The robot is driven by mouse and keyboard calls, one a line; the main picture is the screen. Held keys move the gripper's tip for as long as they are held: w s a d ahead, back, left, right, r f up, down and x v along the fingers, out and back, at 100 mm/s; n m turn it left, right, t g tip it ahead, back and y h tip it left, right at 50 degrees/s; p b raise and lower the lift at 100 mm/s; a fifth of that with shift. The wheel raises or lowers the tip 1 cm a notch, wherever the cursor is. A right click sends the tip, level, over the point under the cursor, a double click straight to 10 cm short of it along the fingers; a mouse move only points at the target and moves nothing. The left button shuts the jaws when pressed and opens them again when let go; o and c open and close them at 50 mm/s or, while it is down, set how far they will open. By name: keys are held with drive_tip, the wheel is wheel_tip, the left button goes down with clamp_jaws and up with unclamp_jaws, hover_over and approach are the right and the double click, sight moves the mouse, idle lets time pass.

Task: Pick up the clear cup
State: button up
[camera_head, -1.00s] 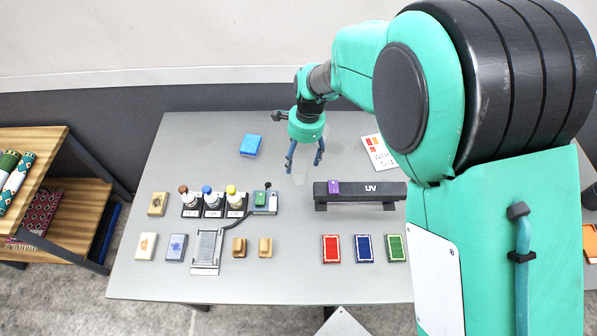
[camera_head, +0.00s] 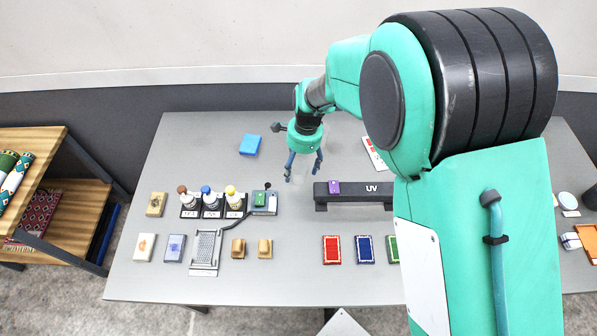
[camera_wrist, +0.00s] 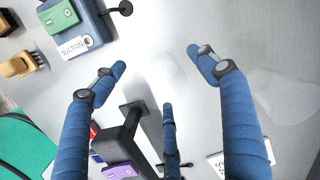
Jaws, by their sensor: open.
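Nothing is held between the fingers.
A black UV lamp bar (camera_head: 358,194) with a purple block (camera_head: 334,187) stands close on the right. The blue suction box (camera_head: 264,203) and bottles (camera_head: 210,198) are to the left. A blue sponge (camera_head: 250,145) lies behind left. Another pale, clear shape (camera_wrist: 282,97) shows beside a finger.

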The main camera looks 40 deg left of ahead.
drive_tip(key=c, duration=0.8)
drive_tip(key=shift+c, duration=0.2)
drive_tip(key=shift+r+p, duration=0.9)
drive_tip(key=shift+r, duration=4.15)
